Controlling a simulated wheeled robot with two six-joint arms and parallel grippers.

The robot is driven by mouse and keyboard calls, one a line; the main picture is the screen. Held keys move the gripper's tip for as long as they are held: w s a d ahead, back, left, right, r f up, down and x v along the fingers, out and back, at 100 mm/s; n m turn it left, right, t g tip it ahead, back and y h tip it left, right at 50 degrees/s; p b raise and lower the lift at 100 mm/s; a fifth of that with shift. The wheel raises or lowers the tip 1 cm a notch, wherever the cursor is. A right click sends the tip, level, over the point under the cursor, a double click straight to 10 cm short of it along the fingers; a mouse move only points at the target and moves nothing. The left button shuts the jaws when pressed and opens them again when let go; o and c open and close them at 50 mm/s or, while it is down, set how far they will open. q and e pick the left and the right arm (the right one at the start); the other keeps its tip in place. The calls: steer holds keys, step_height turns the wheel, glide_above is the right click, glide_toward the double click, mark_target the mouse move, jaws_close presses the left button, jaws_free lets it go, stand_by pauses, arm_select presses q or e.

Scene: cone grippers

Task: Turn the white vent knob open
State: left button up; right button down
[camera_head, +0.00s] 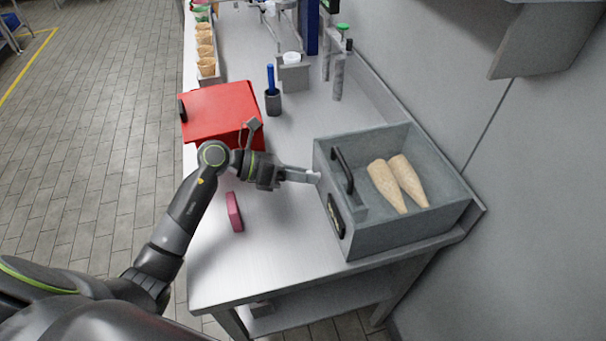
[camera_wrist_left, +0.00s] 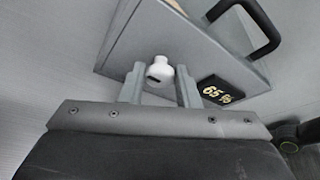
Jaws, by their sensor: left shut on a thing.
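The white vent knob (camera_wrist_left: 158,70) sits on the front face of a grey box (camera_wrist_left: 150,35), with a dark slot mark on it. In the head view the knob (camera_head: 318,176) shows as a small white spot on the box (camera_head: 400,232). My left gripper (camera_wrist_left: 160,76) is shut on the knob, one finger at each side. In the head view my left gripper (camera_head: 304,176) reaches right to the box's left face. My right gripper is not in view.
A red case (camera_head: 218,108) and a pink block (camera_head: 234,211) are on the steel table (camera_head: 270,260). A blue-handled tool (camera_head: 271,80) stands in a dark cup.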

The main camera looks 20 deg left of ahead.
arm_select(q)
steer(key=shift+n, duration=0.4)
steer(key=o, duration=0.9)
steer(key=shift+o, duration=0.2)
steer(key=shift+a, duration=0.15)
steer(key=shift+s+a, duration=0.1)
steer(key=shift+a, duration=0.2)
steer(key=b+v, duration=0.3)
steer(key=v, duration=0.8)
steer(key=shift+a, duration=0.15)
